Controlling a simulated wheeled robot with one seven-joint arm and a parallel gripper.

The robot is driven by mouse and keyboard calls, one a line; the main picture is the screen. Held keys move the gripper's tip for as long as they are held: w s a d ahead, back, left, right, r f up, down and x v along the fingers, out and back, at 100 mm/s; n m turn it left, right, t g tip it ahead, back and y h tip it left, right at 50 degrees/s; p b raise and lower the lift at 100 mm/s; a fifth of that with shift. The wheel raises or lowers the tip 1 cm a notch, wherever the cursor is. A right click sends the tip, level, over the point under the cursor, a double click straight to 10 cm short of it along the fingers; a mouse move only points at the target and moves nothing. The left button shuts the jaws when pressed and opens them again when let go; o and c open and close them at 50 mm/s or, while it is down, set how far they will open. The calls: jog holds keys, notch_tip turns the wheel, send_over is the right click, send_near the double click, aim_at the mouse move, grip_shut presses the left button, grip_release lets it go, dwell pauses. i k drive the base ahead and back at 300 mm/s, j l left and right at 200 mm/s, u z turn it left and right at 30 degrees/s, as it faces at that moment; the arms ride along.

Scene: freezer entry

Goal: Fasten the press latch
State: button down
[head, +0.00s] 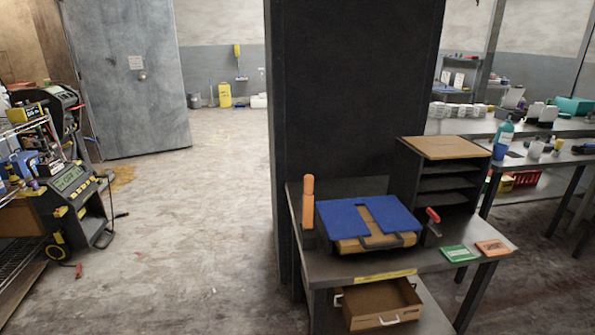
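A press-like unit sits on the grey workbench (345,265) in the lower right. A wooden block (350,246) with a dark curved handle (382,243) shows under the notch. A red-handled lever (433,215) leans up and left from a dark base at the unit's right side, a little apart from the blue top. It looks like the latch, but I cannot tell whether it is fastened. An orange upright post (308,202) stands at the unit's left. My gripper is not in view.
A dark column (355,90) rises behind the bench. A shelf box (445,150), a green card (459,254) and an orange card (493,247) are at the bench's right. A wooden drawer box (382,303) is below. Open concrete floor (190,240) lies left, with a cluttered cart beyond.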

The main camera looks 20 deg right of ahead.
aim_at(434, 217)
jog(key=i+l, duration=0.1)
jog(key=l, duration=0.85)
jog(key=i+l, duration=0.15)
jog(key=l, duration=0.3)
